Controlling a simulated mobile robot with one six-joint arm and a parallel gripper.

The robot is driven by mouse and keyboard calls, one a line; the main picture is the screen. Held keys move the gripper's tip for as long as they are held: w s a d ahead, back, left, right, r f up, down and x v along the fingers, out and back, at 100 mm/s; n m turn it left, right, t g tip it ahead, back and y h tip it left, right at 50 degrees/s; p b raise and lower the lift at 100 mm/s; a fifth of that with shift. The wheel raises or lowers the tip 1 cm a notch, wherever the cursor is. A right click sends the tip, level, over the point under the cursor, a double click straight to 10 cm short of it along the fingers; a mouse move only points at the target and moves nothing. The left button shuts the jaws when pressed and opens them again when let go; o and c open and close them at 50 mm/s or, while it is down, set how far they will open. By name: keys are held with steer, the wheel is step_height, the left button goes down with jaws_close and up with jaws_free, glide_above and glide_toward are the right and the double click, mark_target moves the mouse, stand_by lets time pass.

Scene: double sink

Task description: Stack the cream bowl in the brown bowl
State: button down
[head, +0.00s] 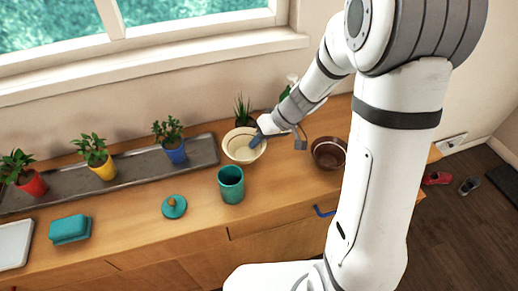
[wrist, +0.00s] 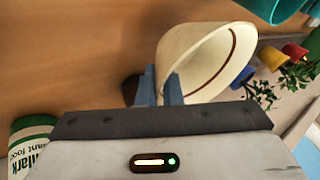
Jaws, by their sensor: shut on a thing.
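The cream bowl (head: 243,147) is at the back of the wooden counter, in front of a spiky green plant. My gripper (head: 258,139) is shut on the right side of its rim. In the wrist view the cream bowl (wrist: 205,58) shows its pale wall and a dark line inside, with the blue fingers of my gripper (wrist: 161,86) at its near edge. I cannot tell whether the bowl touches the counter. The brown bowl (head: 329,153) stands on the counter to the right, apart from the cream bowl, partly hidden by my arm.
A teal cup (head: 231,184) stands just in front of the cream bowl, with a teal lid (head: 174,207) to its left. A grey tray (head: 122,169) with potted plants lies along the wall. A plant food container (wrist: 32,143) shows in the wrist view. Counter between the bowls looks clear.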

mark_target(258, 159)
steer(key=shift+s+f, duration=0.1)
steer(key=shift+f, duration=1.8)
steer(key=shift+f, duration=0.15)
steer(key=c, duration=1.6)
jaws_free()
